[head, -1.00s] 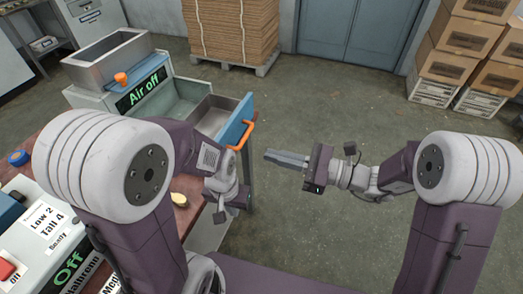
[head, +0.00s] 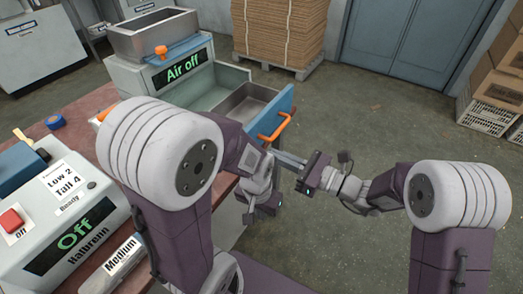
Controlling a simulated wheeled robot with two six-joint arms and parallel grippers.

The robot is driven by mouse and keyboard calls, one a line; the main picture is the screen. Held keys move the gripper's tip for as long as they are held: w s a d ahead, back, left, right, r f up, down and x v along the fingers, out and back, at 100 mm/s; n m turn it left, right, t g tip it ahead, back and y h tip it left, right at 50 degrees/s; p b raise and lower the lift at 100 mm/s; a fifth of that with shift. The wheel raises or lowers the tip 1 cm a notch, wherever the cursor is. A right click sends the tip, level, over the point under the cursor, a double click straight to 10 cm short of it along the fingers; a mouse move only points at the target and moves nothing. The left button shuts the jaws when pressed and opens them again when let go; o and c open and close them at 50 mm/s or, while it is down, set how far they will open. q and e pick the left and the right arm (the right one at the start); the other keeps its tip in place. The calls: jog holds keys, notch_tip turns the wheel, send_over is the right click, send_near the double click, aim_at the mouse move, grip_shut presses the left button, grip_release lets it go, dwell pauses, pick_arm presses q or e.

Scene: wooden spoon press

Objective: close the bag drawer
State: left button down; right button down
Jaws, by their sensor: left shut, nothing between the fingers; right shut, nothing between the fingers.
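The bag drawer, with a blue front (head: 283,107) and an orange handle (head: 275,130), stands pulled out of the grey-green machine with the "Air off" display (head: 181,67). Its grey inside (head: 243,101) shows and looks empty. My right gripper (head: 280,158) is shut and empty, its thin fingers pointing left just below the handle in the picture; I cannot tell whether they touch anything. My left gripper (head: 266,203) is shut and empty, low beside the table edge under the drawer; its fingers are hard to make out. My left arm hides part of the machine's lower front.
A red-brown table (head: 82,117) carries the machine, a blue tape roll (head: 55,121) and a sealer-like box with an "Off" display (head: 70,236). A cardboard stack (head: 281,28) stands behind. Boxes (head: 497,84) stand at right. The floor right of the drawer is clear.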

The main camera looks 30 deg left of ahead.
pick_arm(q)
jog(key=shift+f, duration=0.35)
pick_arm(e)
jog(key=a, duration=0.5)
jog(key=shift+w, duration=0.2)
